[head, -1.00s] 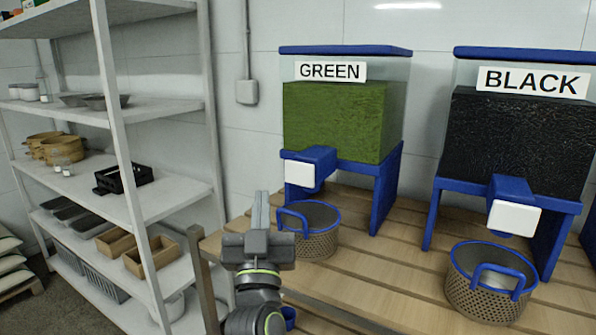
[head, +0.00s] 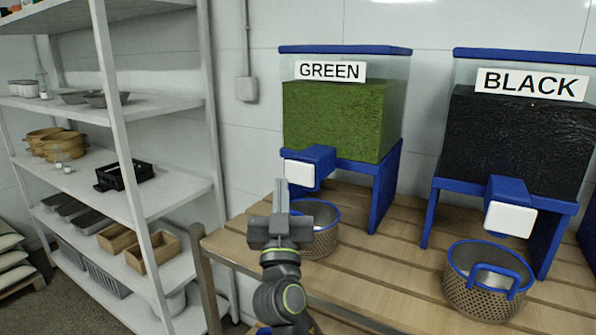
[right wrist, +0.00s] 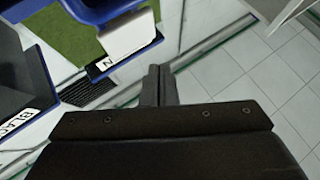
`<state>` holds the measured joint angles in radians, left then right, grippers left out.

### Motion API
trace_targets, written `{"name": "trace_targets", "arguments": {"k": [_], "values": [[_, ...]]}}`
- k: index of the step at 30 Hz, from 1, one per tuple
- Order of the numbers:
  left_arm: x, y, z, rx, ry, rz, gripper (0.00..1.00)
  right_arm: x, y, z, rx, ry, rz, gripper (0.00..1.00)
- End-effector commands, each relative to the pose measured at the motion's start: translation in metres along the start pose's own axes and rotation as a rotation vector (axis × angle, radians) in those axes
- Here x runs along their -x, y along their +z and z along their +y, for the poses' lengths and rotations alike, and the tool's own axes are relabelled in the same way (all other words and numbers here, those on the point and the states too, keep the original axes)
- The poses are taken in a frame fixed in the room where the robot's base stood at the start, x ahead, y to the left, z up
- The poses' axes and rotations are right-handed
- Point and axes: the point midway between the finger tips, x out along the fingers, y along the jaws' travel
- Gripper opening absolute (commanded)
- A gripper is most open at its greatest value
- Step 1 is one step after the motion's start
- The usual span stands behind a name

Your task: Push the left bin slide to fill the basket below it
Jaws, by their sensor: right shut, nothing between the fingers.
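The left bin, labelled GREEN (head: 340,120), is clear with a blue lid and stand and holds green material. Its slide (head: 299,174) has a white front plate on a blue block. The slide also shows at the top of the right wrist view (right wrist: 128,38). Below it stands a perforated metal basket (head: 327,241) with a blue rim, partly hidden by my gripper. My right gripper (head: 281,184) is shut and empty, fingers pointing up, just below and left of the white plate in the head view. Contact with the plate cannot be told. My left gripper is not in view.
The BLACK bin (head: 520,140) stands to the right with its own slide (head: 510,219) and basket (head: 470,297). The slatted wooden table (head: 390,270) is bare between the baskets. A white shelf rack (head: 160,195) stands at left.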

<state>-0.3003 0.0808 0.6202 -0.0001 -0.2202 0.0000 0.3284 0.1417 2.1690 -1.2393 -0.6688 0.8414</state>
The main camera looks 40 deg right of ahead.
Motion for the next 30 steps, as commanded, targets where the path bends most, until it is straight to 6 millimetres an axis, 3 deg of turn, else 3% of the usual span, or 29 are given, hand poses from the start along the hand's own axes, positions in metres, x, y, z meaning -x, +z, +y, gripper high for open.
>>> {"name": "trace_targets", "arguments": {"k": [11, 30], "values": [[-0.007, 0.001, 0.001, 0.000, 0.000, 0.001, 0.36, -0.019, 0.014, 0.014, 0.000, 0.000, 0.001, 0.00], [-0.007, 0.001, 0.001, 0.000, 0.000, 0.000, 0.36, -0.020, 0.015, 0.015, -0.001, 0.000, 0.000, 0.00]]}}
